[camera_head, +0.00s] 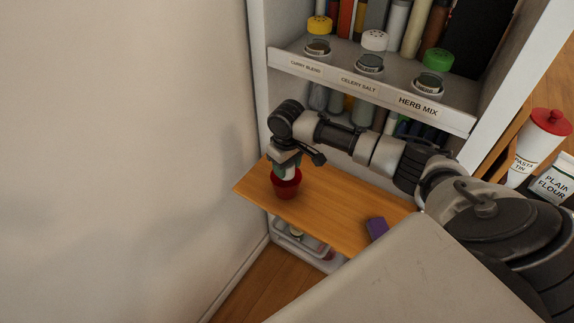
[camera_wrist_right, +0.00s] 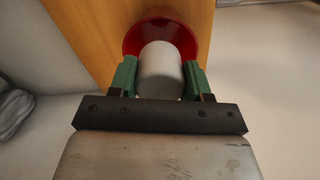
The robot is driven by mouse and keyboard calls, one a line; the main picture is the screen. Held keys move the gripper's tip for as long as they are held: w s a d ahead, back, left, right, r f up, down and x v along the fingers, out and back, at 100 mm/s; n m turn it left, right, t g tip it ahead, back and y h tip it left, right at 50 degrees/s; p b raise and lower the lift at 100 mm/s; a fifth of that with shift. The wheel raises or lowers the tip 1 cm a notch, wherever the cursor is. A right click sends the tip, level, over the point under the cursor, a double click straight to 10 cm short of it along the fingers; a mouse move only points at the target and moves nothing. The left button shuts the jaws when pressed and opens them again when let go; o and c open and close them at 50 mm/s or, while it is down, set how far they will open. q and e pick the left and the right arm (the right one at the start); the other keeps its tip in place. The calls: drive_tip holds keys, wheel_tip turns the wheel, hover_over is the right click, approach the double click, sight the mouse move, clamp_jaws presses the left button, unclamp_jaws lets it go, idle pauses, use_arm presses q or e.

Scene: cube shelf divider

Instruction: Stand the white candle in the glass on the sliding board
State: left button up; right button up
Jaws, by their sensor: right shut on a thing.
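A red glass (camera_head: 286,188) stands upright on the wooden sliding board (camera_head: 330,207), near its left end. My right gripper (camera_head: 287,165) is right over the glass. It is shut on the white candle (camera_wrist_right: 161,68), one green finger on each side. In the right wrist view the candle's far end overlaps the mouth of the red glass (camera_wrist_right: 132,40). I cannot tell whether the candle's lower end touches the bottom of the glass. The gripper hides most of the candle in the head view. My left gripper is not in view.
A purple block (camera_head: 377,228) lies on the board's right part. Above is a shelf with a labelled front edge (camera_head: 360,86) and several jars. A clear bin (camera_head: 300,243) sits below the board. A plain wall is on the left.

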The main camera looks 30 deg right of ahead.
drive_tip(key=shift+f, duration=0.45)
drive_tip(key=shift+f, duration=0.45)
drive_tip(key=shift+f, duration=0.1)
drive_tip(key=o, duration=0.9)
drive_tip(key=shift+o, duration=0.2)
wheel_tip(320, 180, up, 13)
drive_tip(key=b, duration=0.1)
